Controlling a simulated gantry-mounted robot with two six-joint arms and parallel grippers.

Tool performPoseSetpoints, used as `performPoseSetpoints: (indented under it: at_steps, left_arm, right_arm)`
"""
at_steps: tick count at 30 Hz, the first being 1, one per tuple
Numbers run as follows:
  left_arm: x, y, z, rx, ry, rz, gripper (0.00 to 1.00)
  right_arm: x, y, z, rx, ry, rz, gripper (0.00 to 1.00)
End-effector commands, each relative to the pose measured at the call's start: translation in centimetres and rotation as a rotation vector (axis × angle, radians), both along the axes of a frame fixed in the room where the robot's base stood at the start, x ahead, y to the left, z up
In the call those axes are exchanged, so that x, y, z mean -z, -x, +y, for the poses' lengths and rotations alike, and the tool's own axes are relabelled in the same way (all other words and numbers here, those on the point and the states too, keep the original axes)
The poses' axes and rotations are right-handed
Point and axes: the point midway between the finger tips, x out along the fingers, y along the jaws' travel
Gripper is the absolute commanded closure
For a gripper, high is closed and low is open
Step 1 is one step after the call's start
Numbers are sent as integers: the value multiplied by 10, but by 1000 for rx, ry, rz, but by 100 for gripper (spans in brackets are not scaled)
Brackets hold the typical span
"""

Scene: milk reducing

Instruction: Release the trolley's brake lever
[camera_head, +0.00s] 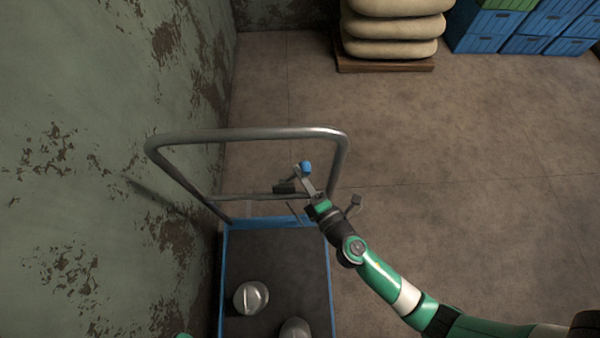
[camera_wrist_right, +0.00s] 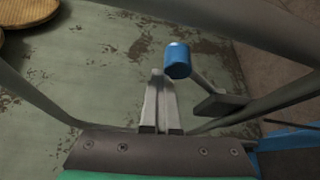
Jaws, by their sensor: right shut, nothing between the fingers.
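The trolley (camera_head: 275,245) has a dark deck, a blue frame and a bent grey metal handle (camera_head: 240,133). Its brake lever has a blue knob (camera_head: 305,167) on a thin rod. In the right wrist view the knob (camera_wrist_right: 177,60) sits just right of the fingertips, and its rod slants down right toward a dark bracket (camera_wrist_right: 218,104). My right gripper (camera_head: 304,178) is shut and empty, with its fingertips close beside the knob. Whether they touch it I cannot tell. My left gripper is out of view.
Two metal cans (camera_head: 251,298) stand on the trolley deck. A peeling green wall (camera_head: 90,150) runs close along the left. Stacked sacks (camera_head: 395,28) on a pallet and blue crates (camera_head: 490,30) stand at the back right. The floor on the right is clear.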

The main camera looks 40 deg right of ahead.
Motion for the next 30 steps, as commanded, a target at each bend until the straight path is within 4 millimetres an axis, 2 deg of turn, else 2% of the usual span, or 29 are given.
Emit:
performPoseSetpoints:
  at_steps: [1, 4, 9, 10, 11, 15, 19, 24, 30]
  left_arm:
    - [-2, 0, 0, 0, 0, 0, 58]
    - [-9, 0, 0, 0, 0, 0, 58]
    - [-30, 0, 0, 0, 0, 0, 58]
    - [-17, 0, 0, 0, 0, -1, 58]
    - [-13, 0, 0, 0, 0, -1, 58]
    - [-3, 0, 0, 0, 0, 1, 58]
    - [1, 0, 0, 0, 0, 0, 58]
    - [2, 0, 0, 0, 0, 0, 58]
    - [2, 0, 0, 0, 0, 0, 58]
  right_arm:
    - [3, 2, -2, 11, 0, 13, 100]
    - [-7, -1, 3, 9, 0, 10, 100]
    - [-37, -8, 20, 3, -3, -1, 100]
    - [-21, 2, 22, 2, 0, 6, 100]
    - [-16, 10, 23, 1, 1, 6, 100]
    - [-5, 42, 31, -2, 1, 3, 100]
    - [1, 65, 38, -2, 0, 0, 100]
    - [5, 80, 42, 1, -2, -1, 100]
    - [5, 83, 42, 3, -3, -3, 100]
